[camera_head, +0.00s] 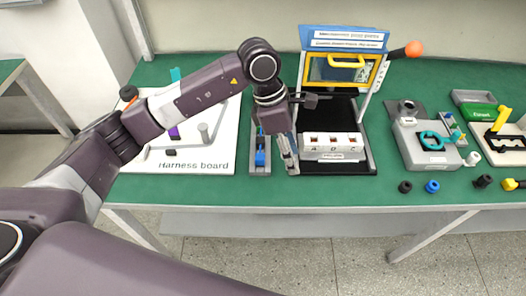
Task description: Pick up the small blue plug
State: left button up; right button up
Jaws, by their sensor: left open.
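A small blue piece (260,157) lies on a narrow grey holder (259,170) at the middle of the green table. A second small blue piece, round, (432,186) sits near the table's front edge at the right. I cannot tell for certain which is the plug. My left gripper (290,166) points down just right of the narrow holder, beside the first blue piece and apart from it. Its fingers are open and I see nothing between them. The gripper and wrist hide part of the holder's right side. My right gripper is not in view.
The white harness board (205,168) lies at the left, partly under my left arm. A black fixture with a raised yellow-framed blue panel (345,40) and a white A-B-C block (333,145) stands right of the gripper. A grey box (425,150) and black pieces (404,187) are farther right.

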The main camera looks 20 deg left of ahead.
aim_at(260, 156)
pick_arm(q)
jog(key=w+a+y, duration=0.1)
jog(key=a, duration=0.2)
jog(key=w+a+y, duration=0.1)
jog(key=a, duration=0.2)
jog(key=w+a+r+y, duration=0.1)
jog(key=a, duration=0.2)
jog(key=shift+w+y, duration=0.2)
jog(key=shift+y, duration=0.1)
jog(key=shift+a+f, duration=0.25)
jog(key=shift+f, duration=0.05)
jog(key=f+p, duration=0.1)
jog(key=f, duration=0.1)
jog(key=f+p, duration=0.1)
jog(key=f, duration=0.3)
jog(key=shift+s+d+f+p, duration=0.1)
jog(key=shift+s+d+p, duration=0.1)
jog(key=shift+s+p, duration=0.15)
jog(key=shift+w+f, duration=0.1)
jog(key=shift+f, duration=0.35)
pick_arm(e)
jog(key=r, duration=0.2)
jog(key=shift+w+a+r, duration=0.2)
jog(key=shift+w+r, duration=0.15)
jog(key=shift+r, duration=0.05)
pick_arm(q)
jog(key=shift+c, duration=0.3)
jog(key=c, duration=1.1)
